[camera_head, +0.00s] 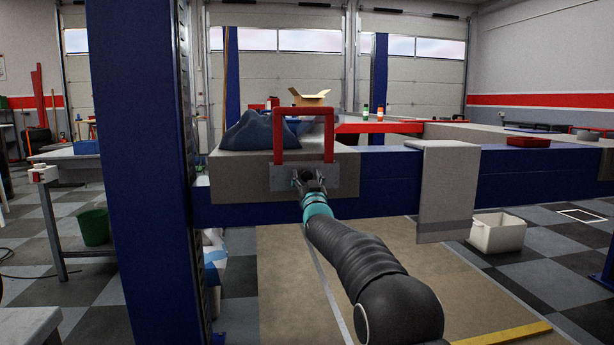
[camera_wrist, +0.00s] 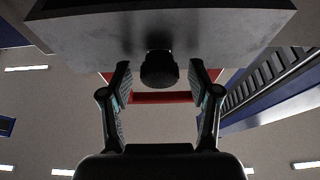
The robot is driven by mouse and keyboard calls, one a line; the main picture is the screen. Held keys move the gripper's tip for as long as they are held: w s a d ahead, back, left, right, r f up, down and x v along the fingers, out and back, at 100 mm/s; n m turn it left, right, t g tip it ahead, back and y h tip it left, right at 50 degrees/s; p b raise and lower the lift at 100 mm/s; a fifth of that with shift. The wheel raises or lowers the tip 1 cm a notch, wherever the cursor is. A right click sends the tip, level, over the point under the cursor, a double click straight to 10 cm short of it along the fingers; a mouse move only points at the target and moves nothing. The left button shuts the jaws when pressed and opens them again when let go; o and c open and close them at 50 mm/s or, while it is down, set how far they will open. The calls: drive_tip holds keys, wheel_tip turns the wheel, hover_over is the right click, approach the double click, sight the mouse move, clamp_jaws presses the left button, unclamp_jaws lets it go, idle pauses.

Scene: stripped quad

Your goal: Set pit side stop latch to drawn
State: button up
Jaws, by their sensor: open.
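A dark round knob (camera_wrist: 160,70), apparently the pull of the stop latch, sticks out from the underside or face of a grey block in the wrist view. In the head view its metal plate (camera_head: 283,178) is on the front of the grey block (camera_head: 237,180), below a red U-shaped handle (camera_head: 304,111). My gripper (camera_head: 307,178) is in front of the plate and hides the knob there. In the wrist view my gripper (camera_wrist: 160,76) is open, with one finger on each side of the knob and a visible gap to both.
A blue column (camera_head: 143,180) stands close on the left. A blue beam (camera_head: 395,175) runs right from the block, with a grey panel (camera_head: 447,185) hanging over it. A blue cloth-like heap (camera_head: 250,133) lies on top. A white bin (camera_head: 497,232) stands on the floor at right.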

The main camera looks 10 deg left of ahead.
drive_tip(key=shift+w, duration=0.1)
clamp_jaws()
